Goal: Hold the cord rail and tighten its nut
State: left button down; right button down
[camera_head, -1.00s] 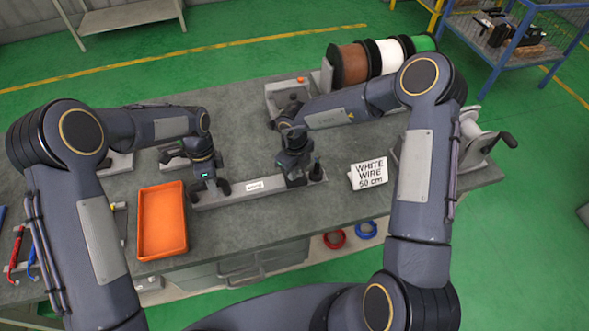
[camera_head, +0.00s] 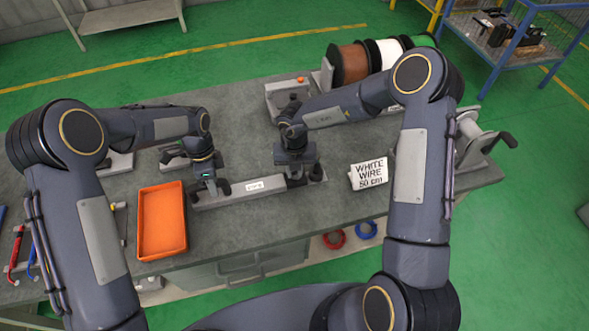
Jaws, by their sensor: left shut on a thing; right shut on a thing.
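The cord rail (camera_head: 245,190) is a long grey bar lying on the workbench, with a small white label (camera_head: 266,184) on its front face. My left gripper (camera_head: 211,188) points down and is shut on the rail near its left end. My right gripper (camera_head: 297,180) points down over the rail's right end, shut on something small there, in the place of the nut. The nut itself is hidden by the fingers. A dark upright knob or post (camera_head: 316,171) stands at the rail's right end, just right of my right gripper.
An orange tray (camera_head: 162,252) sits left of the rail. A sign reading "WHITE WIRE 50 cm" (camera_head: 369,175) stands to the right. Brown, white and green wire spools (camera_head: 386,57) stand at the back. A cranked reel (camera_head: 474,140) is at the right edge. The bench behind the rail is partly clear.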

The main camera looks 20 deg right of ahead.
aim_at(295, 175)
jog(key=shift+m, duration=0.4)
jog(key=c, duration=1.3)
grip_release()
jog(key=shift+c, duration=0.2)
notch_tip(295, 175, up, 12)
pick_arm(q)
jog(key=c, duration=1.1)
grip_release()
jog(key=shift+c, duration=0.2)
